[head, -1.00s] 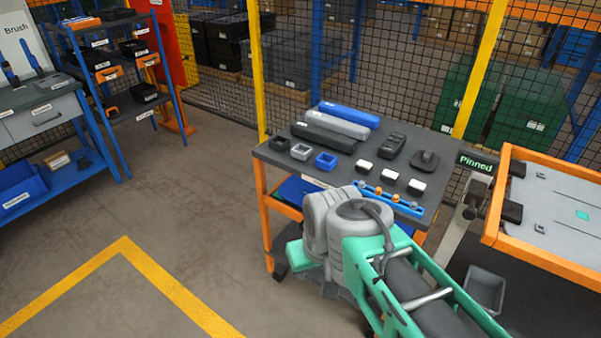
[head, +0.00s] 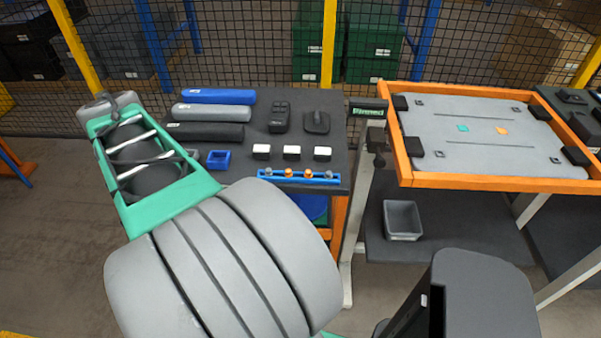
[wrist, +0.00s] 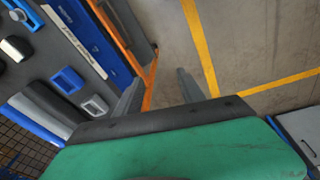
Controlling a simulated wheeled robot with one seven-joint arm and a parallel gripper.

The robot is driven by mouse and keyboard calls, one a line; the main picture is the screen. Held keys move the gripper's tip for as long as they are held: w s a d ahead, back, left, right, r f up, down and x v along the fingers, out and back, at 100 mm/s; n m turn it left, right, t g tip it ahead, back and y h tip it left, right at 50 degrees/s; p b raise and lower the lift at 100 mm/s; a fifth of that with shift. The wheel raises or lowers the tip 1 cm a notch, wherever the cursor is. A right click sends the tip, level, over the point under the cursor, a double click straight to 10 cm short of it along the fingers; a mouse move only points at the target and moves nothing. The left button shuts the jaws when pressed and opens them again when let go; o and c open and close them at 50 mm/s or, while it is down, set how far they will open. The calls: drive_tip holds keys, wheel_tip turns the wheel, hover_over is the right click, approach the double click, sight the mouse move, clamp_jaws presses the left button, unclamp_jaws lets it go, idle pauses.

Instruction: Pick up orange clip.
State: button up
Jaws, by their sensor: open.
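A blue rack (head: 299,177) lies along the front edge of the dark table top. Several small pegs or clips sit in it; an orange one (head: 289,172) is near its middle, with grey ones at the ends. In the wrist view, the end of a blue rack (wrist: 17,9) shows at the top left corner, and no orange clip can be made out there. My gripper (wrist: 158,90) shows in the wrist view with two grey fingers apart and nothing between them. It is beside the table edge, over floor. In the head view I cannot make out my gripper.
White-topped blocks (head: 291,152), a blue square holder (head: 219,159) and long cases (head: 208,131) stand on the table. An orange-framed panel (head: 480,135) is to the right, with a grey bin (head: 402,220) below. Mesh fencing (head: 250,50) stands behind.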

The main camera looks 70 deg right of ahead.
drive_tip(key=s+d+g, duration=0.1)
drive_tip(key=s+d, duration=0.3)
drive_tip(key=d, duration=0.4)
drive_tip(key=s+d, duration=0.4)
drive_tip(key=d, duration=0.5)
drive_tip(key=y, duration=0.1)
hover_over(308, 172)
drive_tip(key=shift+s+d+f+g, duration=0.1)
drive_tip(key=shift+f+g, duration=0.05)
drive_tip(key=shift+f, duration=0.2)
drive_tip(key=shift+s+d+f+g, duration=0.1)
drive_tip(key=shift+f+g, duration=0.05)
drive_tip(key=shift+f, duration=0.2)
wheel_tip(308, 172, down, 6)
drive_tip(key=shift+w+a+f+p, duration=0.1)
drive_tip(key=shift+f+p, duration=0.05)
drive_tip(key=shift+p, duration=0.35)
drive_tip(key=shift+f, duration=0.15)
clamp_jaws()
